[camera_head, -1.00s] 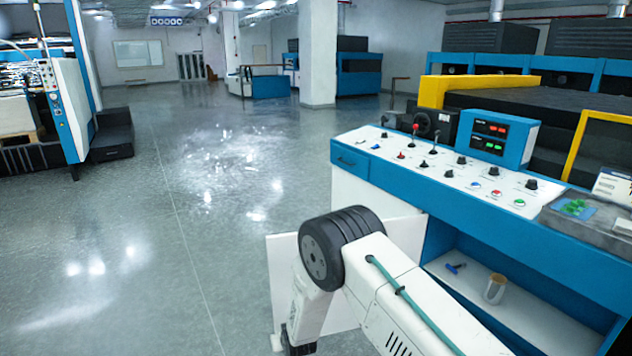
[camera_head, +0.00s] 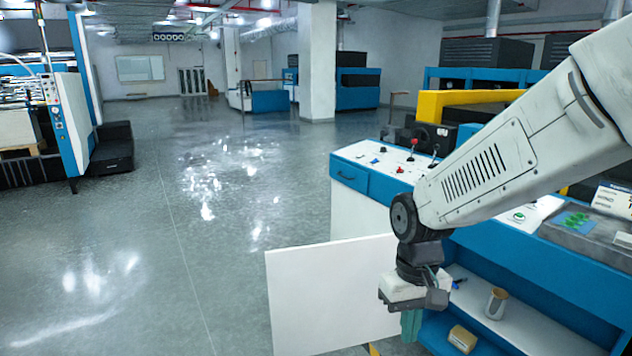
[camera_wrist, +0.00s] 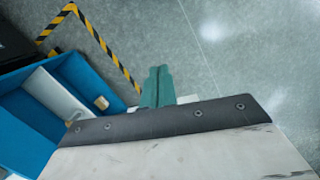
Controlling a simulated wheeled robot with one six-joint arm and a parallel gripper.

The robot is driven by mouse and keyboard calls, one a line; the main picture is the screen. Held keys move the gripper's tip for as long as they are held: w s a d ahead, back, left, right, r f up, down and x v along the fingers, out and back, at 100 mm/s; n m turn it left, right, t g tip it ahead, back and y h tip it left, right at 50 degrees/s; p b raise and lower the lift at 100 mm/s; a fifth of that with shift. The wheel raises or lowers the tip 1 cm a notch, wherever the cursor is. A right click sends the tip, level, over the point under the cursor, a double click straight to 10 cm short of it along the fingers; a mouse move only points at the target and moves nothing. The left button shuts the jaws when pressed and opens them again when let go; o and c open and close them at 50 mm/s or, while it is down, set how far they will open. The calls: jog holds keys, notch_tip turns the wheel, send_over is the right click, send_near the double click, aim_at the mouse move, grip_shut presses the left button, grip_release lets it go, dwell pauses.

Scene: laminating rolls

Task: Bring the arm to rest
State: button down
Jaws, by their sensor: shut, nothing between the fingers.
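My arm reaches in from the upper right of the head view, across the front of the blue and white control console (camera_head: 345,175). My gripper (camera_head: 411,328) hangs down at its end, just left of the console's open shelf. Its teal fingers are together with nothing between them. In the wrist view the gripper (camera_wrist: 159,72) also shows shut, pointing over the grey floor. It touches nothing that I can see.
A white panel (camera_head: 330,295) stands left of the gripper. Black and yellow tape (camera_wrist: 110,52) marks the floor. The floor at left is open.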

jog(key=s+d+r+m+t, duration=0.1)
jog(key=s+d+r, duration=0.4)
jog(key=s, duration=0.3)
jog(key=s+d+r+m+t, duration=0.1)
jog(key=s+d+r+t, duration=0.1)
jog(key=s+d+r, duration=0.3)
jog(key=s+r, duration=0.2)
jog(key=s, duration=0.1)
jog(key=shift+s+m, duration=0.3)
jog(key=shift+s, duration=0.1)
